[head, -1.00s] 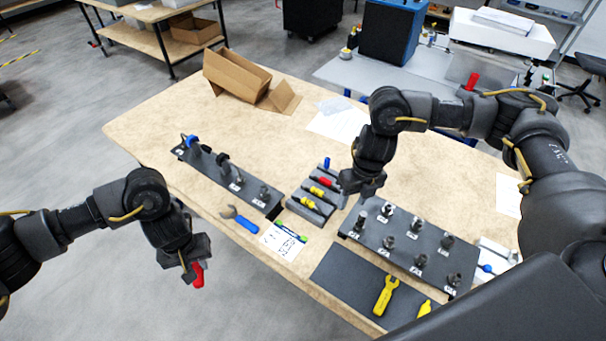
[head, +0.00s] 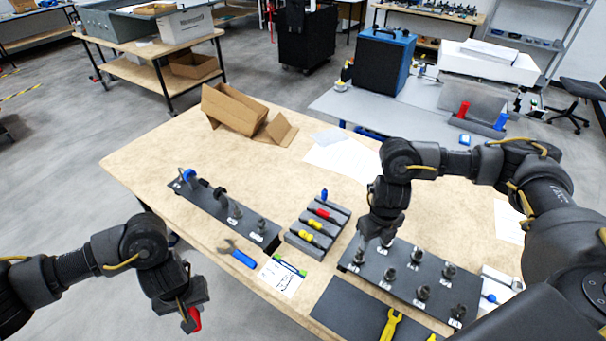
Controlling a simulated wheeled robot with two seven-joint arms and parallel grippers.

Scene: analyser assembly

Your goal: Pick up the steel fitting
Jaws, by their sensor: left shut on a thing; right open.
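Several steel fittings stand upright on a black labelled board (head: 405,277) at the right front of the table. One fitting (head: 417,255) is at the back middle of the board, another (head: 390,273) at the front. My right gripper (head: 375,240) points down over the board's back left corner, open, close above or around the fittings there. It partly hides them, and I cannot tell whether a finger touches one. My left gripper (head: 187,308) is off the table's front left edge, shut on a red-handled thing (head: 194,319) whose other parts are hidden.
A grey rack with red and yellow tools (head: 318,228) stands just left of the board. A second black board with parts (head: 225,212), a blue-handled wrench (head: 240,257) and a card (head: 281,277) lie further left. A cardboard box (head: 235,108) is at the back.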

